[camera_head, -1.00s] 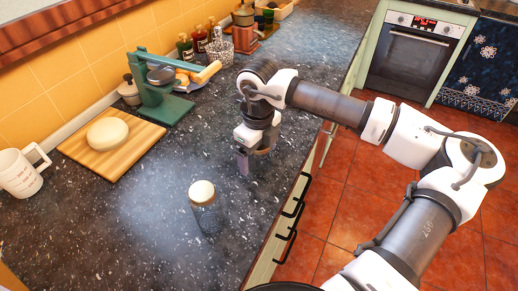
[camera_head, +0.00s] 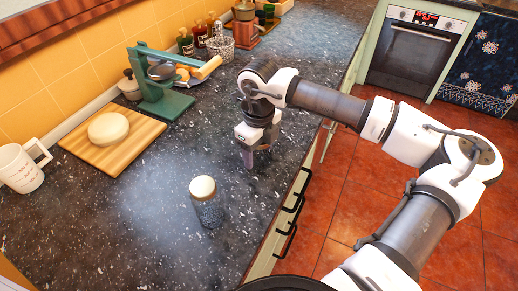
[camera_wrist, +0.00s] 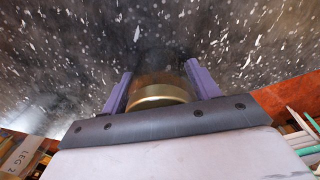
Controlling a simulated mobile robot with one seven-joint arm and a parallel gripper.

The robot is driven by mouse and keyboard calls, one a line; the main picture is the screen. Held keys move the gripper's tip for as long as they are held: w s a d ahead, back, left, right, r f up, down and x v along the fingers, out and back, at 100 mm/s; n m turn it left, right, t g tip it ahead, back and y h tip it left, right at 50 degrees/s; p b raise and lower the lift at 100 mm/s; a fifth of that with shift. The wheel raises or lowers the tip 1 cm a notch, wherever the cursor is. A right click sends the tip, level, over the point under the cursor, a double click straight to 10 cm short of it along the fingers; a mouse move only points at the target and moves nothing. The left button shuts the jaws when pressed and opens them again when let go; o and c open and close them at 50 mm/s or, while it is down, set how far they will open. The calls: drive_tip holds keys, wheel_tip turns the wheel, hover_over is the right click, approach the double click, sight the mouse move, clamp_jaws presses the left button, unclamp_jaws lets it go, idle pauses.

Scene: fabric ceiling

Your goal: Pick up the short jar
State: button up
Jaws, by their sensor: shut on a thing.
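My gripper (camera_head: 249,160) points down at the dark speckled counter (camera_head: 150,215), near its right edge. In the wrist view my gripper (camera_wrist: 160,72) has its two purple fingers on either side of a small glass jar with a gold lid (camera_wrist: 160,95). It is shut on this short jar. The jar's glass body looks dark and see-through against the counter. In the head view the short jar is mostly hidden by the gripper. I cannot tell whether it touches the counter.
Another jar with a cream lid (camera_head: 203,188) stands upright left of and nearer than the gripper. A cutting board (camera_head: 140,145) with a pale round item, a white mug (camera_head: 20,169) and a green press (camera_head: 160,102) stand at left. Bottles (camera_head: 198,34) are at the back. Counter between is clear.

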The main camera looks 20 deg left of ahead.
wheel_tip(320, 180, up, 20)
drive_tip(key=b, duration=0.3)
drive_tip(key=shift+b, duration=0.3)
drive_tip(key=shift+a, duration=0.1)
